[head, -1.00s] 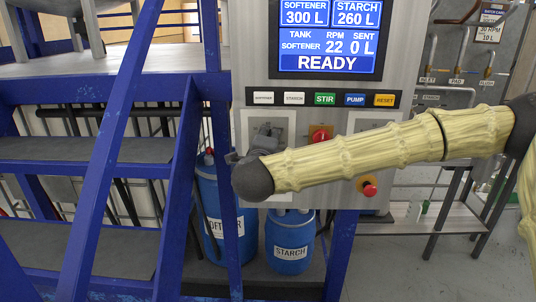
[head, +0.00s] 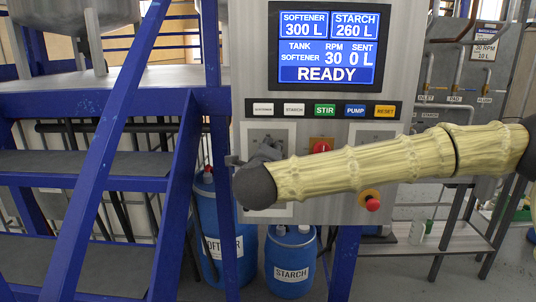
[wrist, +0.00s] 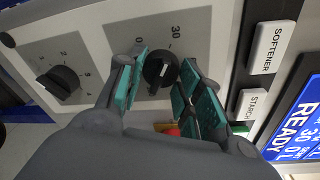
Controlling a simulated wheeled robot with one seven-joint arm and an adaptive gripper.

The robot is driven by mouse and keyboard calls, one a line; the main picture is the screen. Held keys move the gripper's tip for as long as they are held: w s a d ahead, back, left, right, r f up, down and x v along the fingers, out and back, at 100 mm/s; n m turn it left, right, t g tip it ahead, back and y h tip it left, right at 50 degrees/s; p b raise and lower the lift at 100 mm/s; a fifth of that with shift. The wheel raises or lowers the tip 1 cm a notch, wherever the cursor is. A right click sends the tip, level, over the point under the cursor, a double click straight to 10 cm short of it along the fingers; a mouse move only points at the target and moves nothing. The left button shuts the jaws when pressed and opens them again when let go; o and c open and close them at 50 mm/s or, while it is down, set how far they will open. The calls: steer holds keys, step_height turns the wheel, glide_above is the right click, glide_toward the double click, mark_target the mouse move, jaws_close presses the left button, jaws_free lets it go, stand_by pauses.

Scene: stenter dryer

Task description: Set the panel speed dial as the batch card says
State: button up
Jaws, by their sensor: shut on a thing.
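The speed dial (wrist: 160,68) is a black knob on a pale plate with 0 and 30 marked around it. My gripper (wrist: 163,72) has its teal-padded fingers on both sides of the knob, closed on it. In the head view my arm hides the dial and most of the gripper.
A second black knob (wrist: 60,82) with numbers sits beside the speed dial. A button row (head: 324,110) runs under the screen, and a red emergency button (head: 372,203) is below my arm. Blue stairs (head: 85,165) stand at left; drums (head: 291,262) stand below.

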steer(key=o, duration=1)
steer(key=s, duration=0.8)
steer(key=s+r, duration=0.1)
steer(key=s, duration=0.3)
steer(key=shift+a+r, duration=0.1)
steer(key=shift+a, duration=0.25)
